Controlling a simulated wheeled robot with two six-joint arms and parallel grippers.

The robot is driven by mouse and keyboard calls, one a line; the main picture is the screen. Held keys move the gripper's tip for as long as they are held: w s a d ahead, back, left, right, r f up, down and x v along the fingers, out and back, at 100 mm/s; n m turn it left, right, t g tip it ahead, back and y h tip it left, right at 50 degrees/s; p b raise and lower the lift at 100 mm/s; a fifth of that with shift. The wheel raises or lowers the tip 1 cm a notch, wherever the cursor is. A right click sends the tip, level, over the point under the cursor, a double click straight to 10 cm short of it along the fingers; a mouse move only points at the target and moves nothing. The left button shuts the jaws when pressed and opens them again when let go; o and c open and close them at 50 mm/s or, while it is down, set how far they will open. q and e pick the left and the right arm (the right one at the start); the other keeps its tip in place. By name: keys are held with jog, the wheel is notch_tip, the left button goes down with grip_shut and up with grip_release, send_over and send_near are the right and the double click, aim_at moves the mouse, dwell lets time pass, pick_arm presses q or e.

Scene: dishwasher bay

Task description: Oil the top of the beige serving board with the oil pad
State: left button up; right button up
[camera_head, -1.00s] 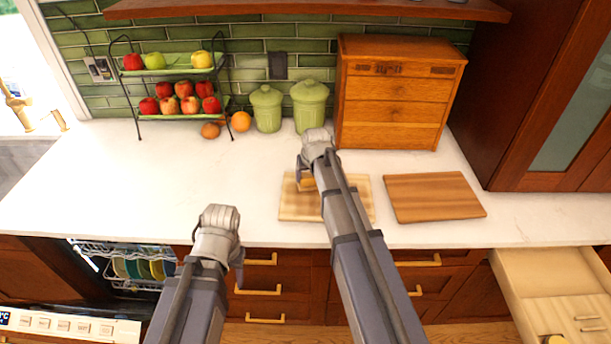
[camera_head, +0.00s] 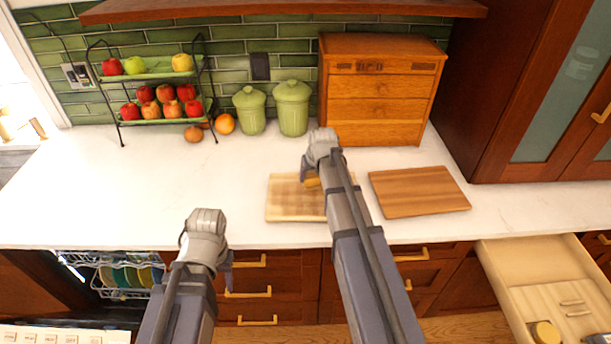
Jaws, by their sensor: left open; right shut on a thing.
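The beige serving board (camera_head: 286,211) lies flat on the white counter near its front edge. A darker patch shows on the left and middle of its top; my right arm hides much of its right side. My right gripper (camera_head: 311,178) is over the board, shut on the oil pad (camera_head: 312,183), a small orange-brown piece showing just under the fingers. The pad appears to be at the board's top, but contact cannot be made out. My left gripper (camera_head: 206,250) is empty and open, in front of the counter edge, left of the board.
A browner wooden board (camera_head: 418,191) lies just right of the beige one. Behind stand a wooden drawer box (camera_head: 380,110), green canisters (camera_head: 292,110) and a fruit rack (camera_head: 155,76). A drawer (camera_head: 510,262) is open at lower right. The counter's left part is clear.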

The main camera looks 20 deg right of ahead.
jog(key=shift+s+d, duration=0.1)
jog(key=shift+d, duration=0.2)
jog(key=shift+d, duration=0.1)
jog(key=shift+s+d+f, duration=0.1)
jog(key=shift+s+d, duration=0.15)
jog(key=shift+d, duration=0.5)
jog(key=shift+s+d, duration=0.25)
jog(key=shift+d, duration=0.45)
jog(key=shift+s+d, duration=0.35)
jog(key=shift+d, duration=0.65)
jog(key=shift+s+d, duration=0.3)
jog(key=shift+d, duration=0.7)
jog(key=shift+s+d, duration=0.35)
jog(key=shift+d, duration=0.85)
jog(key=shift+s+d, duration=0.1)
jog(key=shift+s+d, duration=0.25)
jog(key=shift+d, duration=0.5)
jog(key=shift+s+d, duration=0.2)
jog(key=shift+d, duration=0.55)
